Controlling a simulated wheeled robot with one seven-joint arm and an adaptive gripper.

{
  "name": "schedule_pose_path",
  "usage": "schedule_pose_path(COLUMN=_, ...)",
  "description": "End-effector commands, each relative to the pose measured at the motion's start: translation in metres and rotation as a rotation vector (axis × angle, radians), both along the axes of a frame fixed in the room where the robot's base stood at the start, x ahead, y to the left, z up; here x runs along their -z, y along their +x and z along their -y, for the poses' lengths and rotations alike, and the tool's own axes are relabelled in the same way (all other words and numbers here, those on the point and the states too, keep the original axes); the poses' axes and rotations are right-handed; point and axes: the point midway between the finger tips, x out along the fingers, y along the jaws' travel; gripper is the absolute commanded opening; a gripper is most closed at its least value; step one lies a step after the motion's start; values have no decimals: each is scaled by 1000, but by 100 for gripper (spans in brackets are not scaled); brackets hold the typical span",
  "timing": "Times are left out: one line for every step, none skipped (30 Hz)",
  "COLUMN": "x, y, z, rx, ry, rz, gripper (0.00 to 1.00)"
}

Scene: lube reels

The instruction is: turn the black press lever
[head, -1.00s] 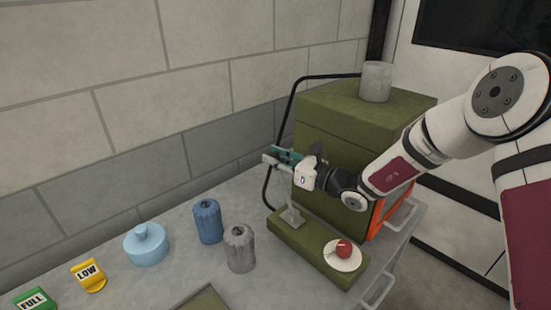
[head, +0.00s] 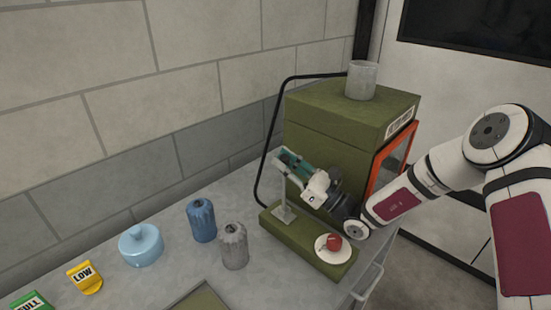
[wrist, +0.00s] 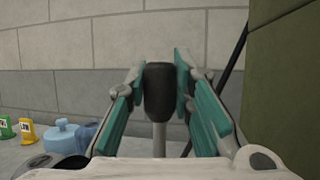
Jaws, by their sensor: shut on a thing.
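The black press lever's dark grip (wrist: 159,90) stands upright between my finger pads in the wrist view, with a pale rod below it. My gripper (head: 290,163), with teal fingers, is shut on this grip; it also shows in the wrist view (wrist: 160,95). In the head view the fingers point left and up, above the green press base (head: 330,262). A pale post (head: 282,205) rises from that base just below my fingers. The grip itself is mostly hidden by my gripper in the head view.
A green cabinet (head: 335,115) with a grey cup (head: 361,80) stands close behind my gripper. A red knob (head: 334,242) sits on a white disc below my wrist. Blue (head: 202,222) and grey (head: 234,247) canisters stand left of the base. A black hose (head: 272,135) curves behind.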

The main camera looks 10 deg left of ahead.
Motion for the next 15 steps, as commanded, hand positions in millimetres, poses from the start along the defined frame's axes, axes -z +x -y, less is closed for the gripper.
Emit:
schedule_pose_path(x=1, y=-2, z=5, rx=1, ry=24, rz=11, gripper=0)
schedule_pose_path(x=1, y=-3, z=7, rx=2, ry=36, rz=19, gripper=0)
schedule_pose_path(x=1, y=-4, z=9, rx=2, ry=50, rz=27, gripper=0)
schedule_pose_path(x=1, y=-5, z=11, rx=1, ry=60, rz=33, gripper=0)
schedule_pose_path(x=1, y=-6, z=12, rx=1, ry=69, rz=39, gripper=0)
schedule_pose_path(x=1, y=-8, z=14, rx=0, ry=79, rz=46, gripper=0)
schedule_pose_path(x=1, y=-8, z=15, rx=1, ry=87, rz=51, gripper=0)
schedule_pose_path(x=1, y=-9, z=16, rx=1, ry=93, rz=54, gripper=0)
schedule_pose_path(x=1, y=-9, z=18, rx=0, ry=100, rz=58, gripper=0)
schedule_pose_path(x=1, y=-10, z=18, rx=1, ry=104, rz=61, gripper=0)
schedule_pose_path(x=1, y=-10, z=19, rx=0, ry=106, rz=63, gripper=0)
schedule_pose_path(x=1, y=-11, z=19, rx=0, ry=110, rz=65, gripper=0)
schedule_pose_path(x=1, y=-11, z=19, rx=0, ry=111, rz=67, gripper=0)
schedule_pose_path(x=1, y=-11, z=19, rx=0, ry=112, rz=67, gripper=0)
schedule_pose_path(x=1, y=-11, z=20, rx=-1, ry=113, rz=68, gripper=0)
